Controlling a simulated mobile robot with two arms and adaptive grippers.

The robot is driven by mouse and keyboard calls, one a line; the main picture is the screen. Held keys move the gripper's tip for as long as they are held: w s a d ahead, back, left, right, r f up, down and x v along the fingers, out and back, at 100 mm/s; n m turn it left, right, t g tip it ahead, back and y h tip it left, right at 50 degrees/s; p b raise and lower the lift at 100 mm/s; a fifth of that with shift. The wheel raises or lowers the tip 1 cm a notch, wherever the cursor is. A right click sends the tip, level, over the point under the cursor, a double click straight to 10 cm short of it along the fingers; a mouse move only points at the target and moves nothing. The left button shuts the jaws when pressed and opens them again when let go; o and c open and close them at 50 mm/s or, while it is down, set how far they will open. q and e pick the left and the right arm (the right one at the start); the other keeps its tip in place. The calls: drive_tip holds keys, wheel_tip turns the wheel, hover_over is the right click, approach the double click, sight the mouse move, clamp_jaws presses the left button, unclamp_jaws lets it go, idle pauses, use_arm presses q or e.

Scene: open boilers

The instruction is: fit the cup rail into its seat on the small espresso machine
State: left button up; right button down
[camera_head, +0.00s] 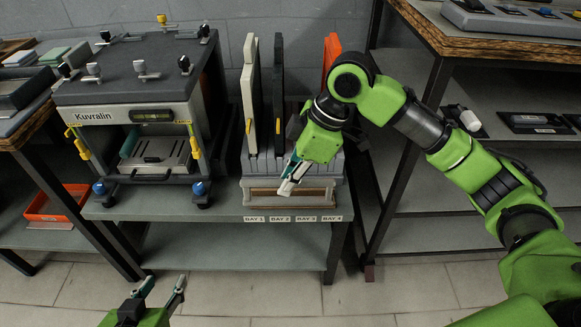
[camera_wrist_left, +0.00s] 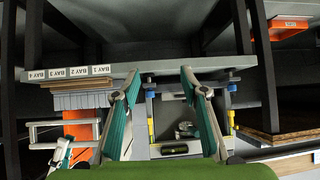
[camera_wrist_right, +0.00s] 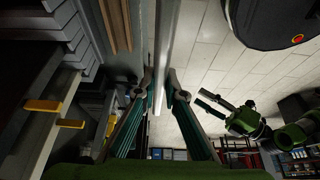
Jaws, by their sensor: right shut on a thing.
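The machine labelled Kuvralin (camera_head: 130,110), a dark-topped box with knobs on top and an open front, stands on a grey table. I cannot make out the rail's seat on it. My right gripper (camera_head: 290,178) is shut on a pale, slim piece (camera_head: 287,188), probably the cup rail, in front of the slotted rack. The gripper and arm hide part of it. In the right wrist view a pale strip (camera_wrist_right: 158,75) runs between the fingers. My left gripper (camera_head: 158,298) is open and empty, low in front of the table; its fingers are spread in the left wrist view (camera_wrist_left: 155,90).
The slotted rack (camera_head: 262,190), with bay labels along the table edge, holds upright white, black and orange panels right of the machine. An orange tray (camera_head: 58,218) sits on the left shelf. Dark shelving (camera_head: 470,215) stands to the right. Floor in front is clear.

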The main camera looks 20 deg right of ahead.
use_arm(q)
drive_tip(key=shift+s+a+f+g+y+p, duration=0.45)
drive_tip(key=shift+s+a+f+g+p, duration=1.05)
drive_tip(key=shift+s, duration=1.75)
drive_tip(key=shift+s+a+f+g+y+p, duration=0.55)
drive_tip(key=shift+s+f+g+p, duration=0.45)
drive_tip(key=shift+s+g, duration=1.65)
drive_tip(key=s+p+x, duration=0.2)
drive_tip(key=p+x, duration=0.1)
drive_tip(key=x, duration=0.9)
drive_tip(key=shift+s+f, duration=0.35)
drive_tip(key=shift+s, duration=0.05)
use_arm(e)
drive_tip(key=s+a+r, duration=0.1)
drive_tip(key=s+r, duration=0.3)
drive_tip(key=r, duration=0.3)
drive_tip(key=shift+a, duration=0.4)
use_arm(q)
drive_tip(key=shift+d+t, duration=0.1)
drive_tip(key=shift+t, duration=0.15)
